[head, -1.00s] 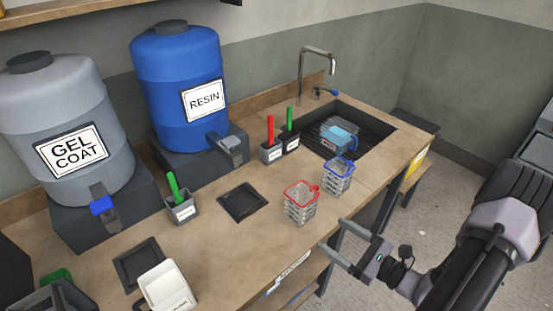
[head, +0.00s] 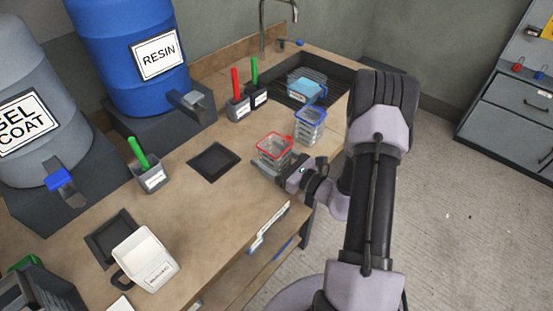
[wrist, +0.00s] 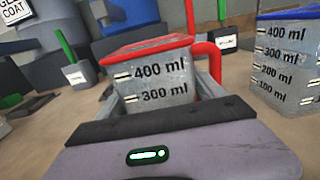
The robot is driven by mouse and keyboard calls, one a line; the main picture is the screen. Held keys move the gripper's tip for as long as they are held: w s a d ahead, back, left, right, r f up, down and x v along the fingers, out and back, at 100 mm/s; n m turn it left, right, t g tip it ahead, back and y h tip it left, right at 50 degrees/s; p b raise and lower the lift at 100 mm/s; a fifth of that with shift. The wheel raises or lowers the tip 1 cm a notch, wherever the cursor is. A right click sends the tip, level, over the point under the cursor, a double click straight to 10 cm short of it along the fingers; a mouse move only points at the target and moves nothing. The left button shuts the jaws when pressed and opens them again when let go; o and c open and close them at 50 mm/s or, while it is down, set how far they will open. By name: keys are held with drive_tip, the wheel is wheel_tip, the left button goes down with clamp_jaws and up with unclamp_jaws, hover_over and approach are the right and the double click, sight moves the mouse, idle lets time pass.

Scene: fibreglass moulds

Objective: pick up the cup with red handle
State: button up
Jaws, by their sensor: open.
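The cup with red handle (head: 273,150) is a clear square measuring cup with a red rim, standing on the bench near its front edge. In the wrist view the cup (wrist: 155,75) is close ahead, its 400 ml and 300 ml marks facing me and its red handle on the right. My gripper (head: 270,165) is at the cup from the front right. In the wrist view its open fingers reach along both sides of the cup. The fingertips are hidden behind the cup, and I cannot tell whether the fingers touch it.
A blue-rimmed cup (head: 310,125) stands close to the right. Behind are the sink (head: 335,88) with a blue container (head: 308,90), and holders with a red brush handle (head: 235,82) and green one (head: 254,70). A white jug (head: 146,258) is at front left. A dark pad (head: 213,162) lies left.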

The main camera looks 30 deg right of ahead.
drive_tip(key=shift+w, duration=0.2)
drive_tip(key=c, duration=1.1)
drive_tip(key=shift+r, duration=0.1)
drive_tip(key=shift+c, duration=0.2)
